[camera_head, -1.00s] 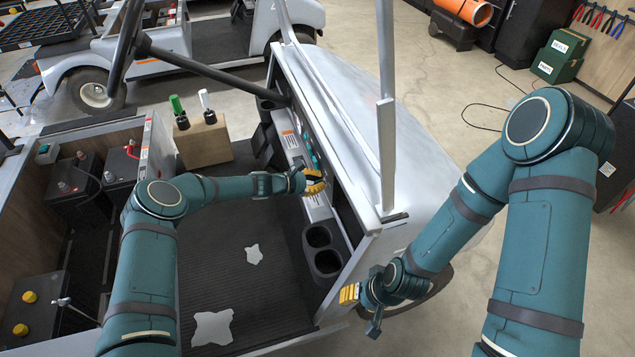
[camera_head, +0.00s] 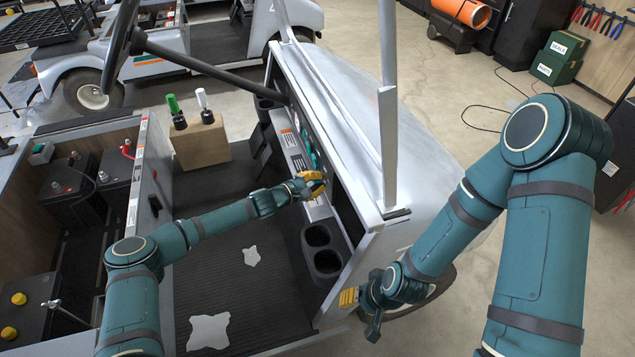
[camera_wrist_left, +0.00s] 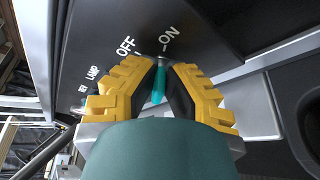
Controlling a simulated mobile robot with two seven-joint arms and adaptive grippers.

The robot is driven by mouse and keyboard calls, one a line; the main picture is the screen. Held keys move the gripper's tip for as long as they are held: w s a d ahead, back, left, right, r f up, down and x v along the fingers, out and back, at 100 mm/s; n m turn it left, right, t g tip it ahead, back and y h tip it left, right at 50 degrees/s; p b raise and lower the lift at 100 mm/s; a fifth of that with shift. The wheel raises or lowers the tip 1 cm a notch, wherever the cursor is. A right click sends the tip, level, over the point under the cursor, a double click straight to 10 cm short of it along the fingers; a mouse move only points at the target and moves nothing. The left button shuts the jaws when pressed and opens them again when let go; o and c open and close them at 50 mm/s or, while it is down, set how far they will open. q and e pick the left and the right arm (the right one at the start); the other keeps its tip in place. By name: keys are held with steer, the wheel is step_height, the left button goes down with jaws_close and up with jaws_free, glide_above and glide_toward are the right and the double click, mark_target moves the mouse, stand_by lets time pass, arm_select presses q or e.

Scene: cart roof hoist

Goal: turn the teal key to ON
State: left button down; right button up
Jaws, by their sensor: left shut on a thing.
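The teal key (camera_wrist_left: 158,86) shows in the left wrist view between the yellow fingers of my left gripper (camera_wrist_left: 162,66). The gripper is shut on it. The OFF label (camera_wrist_left: 126,45) is left of the key and the ON label (camera_wrist_left: 169,37) is above and slightly right. The fingers hide most of the key, so I cannot tell its exact angle. In the head view my left gripper (camera_head: 313,184) is at the cart's dash panel (camera_head: 292,140) and covers the key. My right gripper (camera_head: 350,298) hangs outside the cart, away from the key; its jaw opening is unclear.
A cup holder (camera_head: 322,250) sits below the dash, close to my left gripper. The steering column (camera_head: 205,68) crosses above. A wooden block (camera_head: 201,145) with green and white handled items stands on the cart floor. A roof post (camera_head: 387,120) rises between my arms.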

stand_by(0.3)
arm_select(q)
steer(key=c, duration=1.1)
jaws_free()
steer(key=shift+o, duration=0.2)
steer(key=v, duration=1.2)
